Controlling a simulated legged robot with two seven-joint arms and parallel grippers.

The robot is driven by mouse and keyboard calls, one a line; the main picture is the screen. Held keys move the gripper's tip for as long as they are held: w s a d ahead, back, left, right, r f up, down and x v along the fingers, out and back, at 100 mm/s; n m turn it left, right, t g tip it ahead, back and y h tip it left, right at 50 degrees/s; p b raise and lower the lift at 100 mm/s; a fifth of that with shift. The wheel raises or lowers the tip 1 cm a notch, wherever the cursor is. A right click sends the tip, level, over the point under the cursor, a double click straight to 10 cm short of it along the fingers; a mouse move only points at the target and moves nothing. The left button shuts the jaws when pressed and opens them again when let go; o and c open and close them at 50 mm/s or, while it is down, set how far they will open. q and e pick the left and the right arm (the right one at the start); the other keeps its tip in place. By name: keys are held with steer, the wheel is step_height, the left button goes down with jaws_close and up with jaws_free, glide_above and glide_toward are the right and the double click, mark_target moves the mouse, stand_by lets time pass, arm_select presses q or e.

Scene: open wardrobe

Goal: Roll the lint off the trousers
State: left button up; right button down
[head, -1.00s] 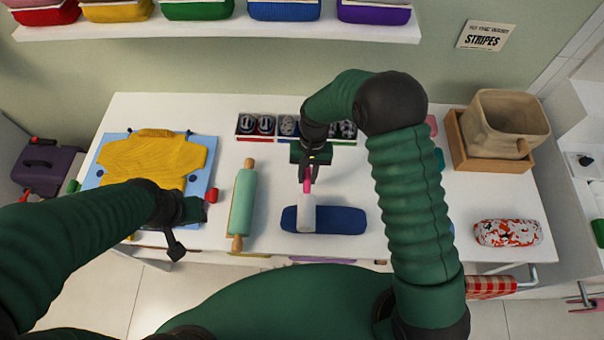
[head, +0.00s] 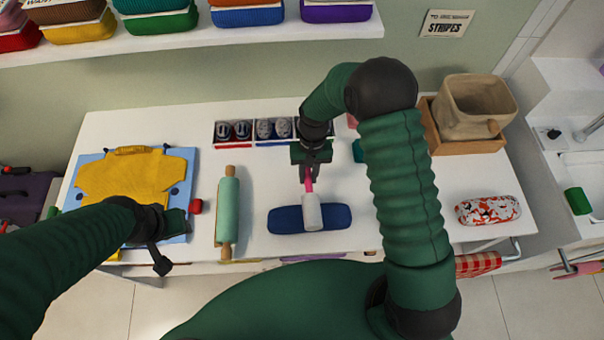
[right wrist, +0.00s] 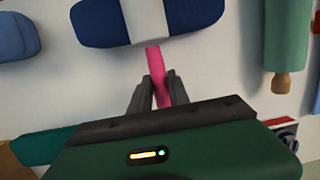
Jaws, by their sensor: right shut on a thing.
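The folded dark blue trousers (head: 285,220) lie as a rounded bundle near the table's front edge; they also show in the right wrist view (right wrist: 100,22). A lint roller (head: 312,212) with a white head and pink handle lies across about their middle. My right gripper (head: 308,178) is shut on the pink handle (right wrist: 158,62), behind the trousers. Whether the head presses on the cloth I cannot tell. No lint can be made out. My left gripper (head: 161,256) is over the table's front left, apart from the trousers; its fingers are too unclear to read.
A green rolling pin (head: 227,210) lies left of the trousers. A yellow garment (head: 135,180) lies on a blue board further left. Boxes of patterned items (head: 255,131) stand behind. A red-and-white patterned roll (head: 488,210) and a pot in a wooden box (head: 475,108) are right.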

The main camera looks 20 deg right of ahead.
steer(key=shift+s+d, duration=0.25)
steer(key=shift+d, duration=0.9)
steer(key=shift+s+d+p, duration=0.15)
steer(key=shift+d+p, duration=0.15)
steer(key=shift+d, duration=0.65)
steer(key=shift+s+d, duration=0.25)
steer(key=shift+d, duration=0.4)
steer(key=shift+d, duration=0.6)
steer(key=shift+s+d, duration=0.15)
steer(key=shift+d, duration=0.6)
step_height(320, 180, up, 8)
steer(key=p, duration=0.7)
steer(key=shift+a, duration=0.1)
